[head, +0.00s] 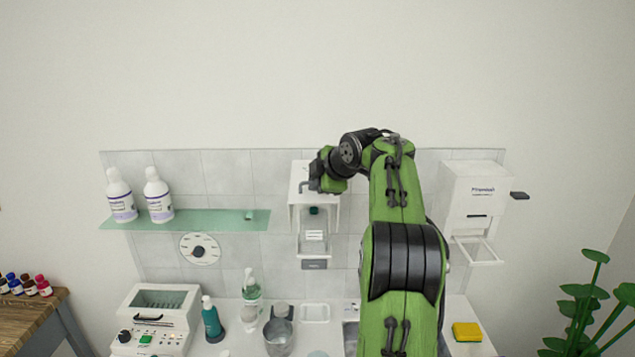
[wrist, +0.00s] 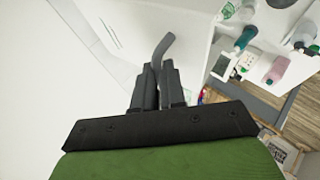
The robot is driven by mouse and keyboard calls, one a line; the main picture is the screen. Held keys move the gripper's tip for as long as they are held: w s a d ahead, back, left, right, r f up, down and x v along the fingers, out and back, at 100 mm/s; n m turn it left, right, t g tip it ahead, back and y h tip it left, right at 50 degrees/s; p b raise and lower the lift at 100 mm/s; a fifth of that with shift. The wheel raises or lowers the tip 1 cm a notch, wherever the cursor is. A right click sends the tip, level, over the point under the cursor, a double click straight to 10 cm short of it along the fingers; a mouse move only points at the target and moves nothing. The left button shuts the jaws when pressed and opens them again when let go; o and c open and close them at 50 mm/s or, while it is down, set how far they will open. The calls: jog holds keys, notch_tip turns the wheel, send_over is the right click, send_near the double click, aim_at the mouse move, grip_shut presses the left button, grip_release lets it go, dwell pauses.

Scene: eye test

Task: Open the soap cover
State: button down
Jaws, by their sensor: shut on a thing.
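The white soap dispenser cover (head: 299,172) is on the tiled wall in the head view, left of my arm. Its lower edge stands above a clear soap bottle with a white label (head: 314,236), which shows below it. My gripper (head: 312,186) is at the front of the cover, partly hidden by my own wrist. In the wrist view, my gripper (wrist: 158,88) is shut on a grey bent lever (wrist: 164,46), whose free end sticks out past the fingertips. A white panel surface (wrist: 120,30) lies right behind the fingers. The cover's hinge is hidden.
A second white dispenser (head: 474,187) with a dark lever (head: 520,195) hangs at right. A green glass shelf (head: 190,222) holds two white bottles at left. Below stand a teal bottle (head: 212,322), a metal cup (head: 278,335) and a yellow sponge (head: 467,331). The wall above is bare.

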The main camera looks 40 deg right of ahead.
jog(key=shift+d+f, duration=0.1)
jog(key=shift+f, duration=0.05)
jog(key=c, duration=1.6)
grip_release()
jog(key=o, duration=0.4)
jog(key=shift+w+d+f, duration=0.1)
jog(key=shift+w+d, duration=0.05)
jog(key=shift+w, duration=0.05)
jog(key=v, duration=1.6)
jog(key=shift+w, duration=0.1)
